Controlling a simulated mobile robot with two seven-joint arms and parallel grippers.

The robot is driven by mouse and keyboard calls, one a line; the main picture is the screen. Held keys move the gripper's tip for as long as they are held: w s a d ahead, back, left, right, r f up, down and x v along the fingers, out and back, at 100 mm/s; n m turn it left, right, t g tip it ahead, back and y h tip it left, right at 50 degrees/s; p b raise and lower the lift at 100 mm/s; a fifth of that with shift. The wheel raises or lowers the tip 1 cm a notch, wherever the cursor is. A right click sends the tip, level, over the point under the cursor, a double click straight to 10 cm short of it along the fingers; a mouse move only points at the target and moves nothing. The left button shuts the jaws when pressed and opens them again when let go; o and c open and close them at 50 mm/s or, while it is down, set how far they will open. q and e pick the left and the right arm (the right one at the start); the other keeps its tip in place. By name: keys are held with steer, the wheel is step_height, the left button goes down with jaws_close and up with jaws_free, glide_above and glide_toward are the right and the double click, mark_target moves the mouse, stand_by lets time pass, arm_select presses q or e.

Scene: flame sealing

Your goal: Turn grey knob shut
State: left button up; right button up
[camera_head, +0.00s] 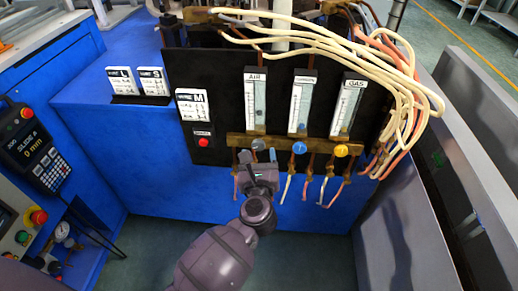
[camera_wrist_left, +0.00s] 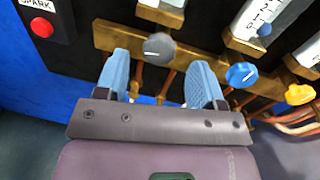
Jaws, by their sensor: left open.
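The grey knob (camera_wrist_left: 159,46) sits on a brass bar (camera_wrist_left: 205,65) below the flowmeter labelled AIR (camera_head: 255,98). It also shows in the head view (camera_head: 258,144), just beyond my left gripper. My left gripper (camera_wrist_left: 158,78) is open, with its two blue fingers apart. The knob appears between and just past the fingertips in the left wrist view; I cannot tell whether either finger touches it. In the head view my left gripper (camera_head: 258,166) is at the bar, with its fingers partly hidden. My right gripper is not in view.
A blue knob (camera_head: 299,147) and a yellow knob (camera_head: 341,150) sit to the right on the same bar. A red SPARK button (camera_head: 203,142) is to the left. Thin hoses hang below the bar, and cream hoses (camera_head: 405,95) loop at the right.

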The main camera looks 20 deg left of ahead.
mark_target(259, 144)
arm_select(q)
steer(key=shift+x, duration=1.5)
steer(key=c, duration=0.9)
steer(key=shift+m, duration=0.3)
